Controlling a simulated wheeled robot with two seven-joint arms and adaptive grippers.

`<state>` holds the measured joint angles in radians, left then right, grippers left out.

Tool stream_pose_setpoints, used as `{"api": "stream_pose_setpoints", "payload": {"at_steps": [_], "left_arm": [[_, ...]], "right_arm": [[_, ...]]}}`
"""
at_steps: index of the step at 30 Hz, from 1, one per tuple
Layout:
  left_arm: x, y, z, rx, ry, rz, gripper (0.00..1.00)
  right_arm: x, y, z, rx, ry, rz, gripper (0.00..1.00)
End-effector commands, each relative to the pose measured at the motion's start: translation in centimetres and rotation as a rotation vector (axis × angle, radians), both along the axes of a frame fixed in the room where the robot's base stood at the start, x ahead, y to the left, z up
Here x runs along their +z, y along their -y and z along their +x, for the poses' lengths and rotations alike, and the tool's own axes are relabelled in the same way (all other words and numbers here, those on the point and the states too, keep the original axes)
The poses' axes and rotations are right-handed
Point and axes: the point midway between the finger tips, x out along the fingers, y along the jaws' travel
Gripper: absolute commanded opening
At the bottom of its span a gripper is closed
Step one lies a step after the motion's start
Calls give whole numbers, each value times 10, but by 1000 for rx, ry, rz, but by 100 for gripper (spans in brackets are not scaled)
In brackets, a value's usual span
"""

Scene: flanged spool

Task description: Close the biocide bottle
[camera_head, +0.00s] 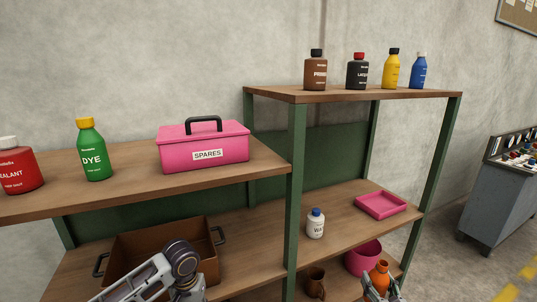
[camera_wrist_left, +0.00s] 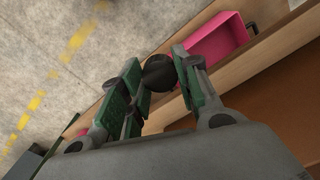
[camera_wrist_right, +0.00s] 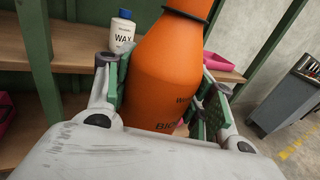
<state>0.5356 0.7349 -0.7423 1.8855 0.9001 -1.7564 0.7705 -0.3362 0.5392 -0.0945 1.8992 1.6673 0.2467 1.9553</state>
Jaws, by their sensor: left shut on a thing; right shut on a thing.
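The orange biocide bottle (camera_wrist_right: 160,75) stands between the fingers of my right gripper (camera_wrist_right: 165,90), which is shut on its body. Part of its label, "BIO", shows, and a dark ring circles its neck. In the head view the bottle (camera_head: 380,274) is at the bottom right, with its orange top showing no cap. My right gripper (camera_head: 382,292) is partly cut off there. My left gripper (camera_wrist_left: 158,82) is shut on a round black cap (camera_wrist_left: 158,70), seen at its fingertips in the left wrist view. In the head view only my left arm shows, so the gap between cap and bottle cannot be judged.
A white wax bottle (camera_head: 315,224) and a pink tray (camera_head: 381,205) stand on the middle shelf. A pink pot (camera_head: 361,259) and brown mug (camera_head: 315,283) are below. A green post (camera_head: 294,200) rises between the arms. A brown crate (camera_head: 150,245) is at left.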

Motion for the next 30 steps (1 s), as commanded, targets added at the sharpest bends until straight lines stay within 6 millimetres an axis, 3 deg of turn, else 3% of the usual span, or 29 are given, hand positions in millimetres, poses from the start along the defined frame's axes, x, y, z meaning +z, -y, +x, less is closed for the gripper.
{"api": "stream_pose_setpoints", "payload": {"at_steps": [24, 30], "left_arm": [[0, 0, 0, 0, 0, 0, 25], [0, 0, 0, 0, 0, 0, 25]], "right_arm": [[-34, -85, -79, 160, 2, -1, 11], [-33, -87, -78, 145, 4, 2, 11]]}}
